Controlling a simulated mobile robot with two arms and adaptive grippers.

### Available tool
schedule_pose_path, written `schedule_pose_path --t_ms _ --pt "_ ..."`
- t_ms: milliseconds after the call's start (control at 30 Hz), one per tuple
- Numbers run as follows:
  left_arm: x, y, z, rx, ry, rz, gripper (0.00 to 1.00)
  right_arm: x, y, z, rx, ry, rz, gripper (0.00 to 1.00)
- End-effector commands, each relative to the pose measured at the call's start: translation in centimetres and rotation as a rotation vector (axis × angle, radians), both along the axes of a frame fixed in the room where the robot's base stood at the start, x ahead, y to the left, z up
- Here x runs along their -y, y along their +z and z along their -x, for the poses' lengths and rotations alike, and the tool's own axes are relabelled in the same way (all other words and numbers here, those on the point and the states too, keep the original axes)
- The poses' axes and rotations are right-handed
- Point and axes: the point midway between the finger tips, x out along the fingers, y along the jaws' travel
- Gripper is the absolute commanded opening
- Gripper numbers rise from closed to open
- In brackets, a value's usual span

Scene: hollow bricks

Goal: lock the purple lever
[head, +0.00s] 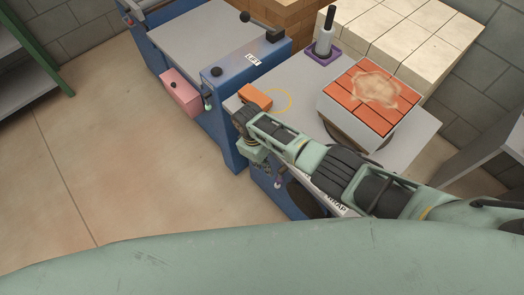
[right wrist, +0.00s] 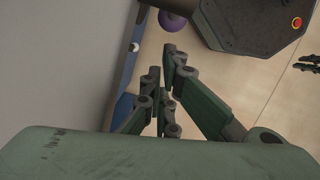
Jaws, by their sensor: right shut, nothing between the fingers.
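A round purple knob (right wrist: 172,20) shows at the top of the right wrist view, beside the blue side of the bench. The rest of its lever is hidden there, and I cannot make the knob out in the head view. My right gripper (head: 246,142) hangs at the front left corner of the grey-topped bench (head: 302,72), by its blue side. In the right wrist view its fingers (right wrist: 163,62) are together and empty, below the knob and apart from it in the picture. My left gripper is not seen for certain.
An orange brick (head: 255,96), a brick-topped block (head: 372,97) and a purple-based post (head: 323,45) stand on the bench. A blue table (head: 215,45) with a pink box (head: 180,93) is to the left. Pale blocks (head: 415,40) stand behind. The floor (head: 110,150) at left is clear.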

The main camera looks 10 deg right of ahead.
Motion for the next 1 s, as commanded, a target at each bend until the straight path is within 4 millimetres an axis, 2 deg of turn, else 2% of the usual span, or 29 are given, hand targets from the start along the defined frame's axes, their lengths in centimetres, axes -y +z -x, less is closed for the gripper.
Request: schedule_pose_path --t_ms 300,1000 --pt "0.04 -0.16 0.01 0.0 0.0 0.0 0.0 0.38 -0.71 0.5 0.001 -0.001 -0.001 0.0" --pt "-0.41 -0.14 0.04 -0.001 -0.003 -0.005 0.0 0.5 -0.88 0.61 0.001 -0.002 0.0 0.0"
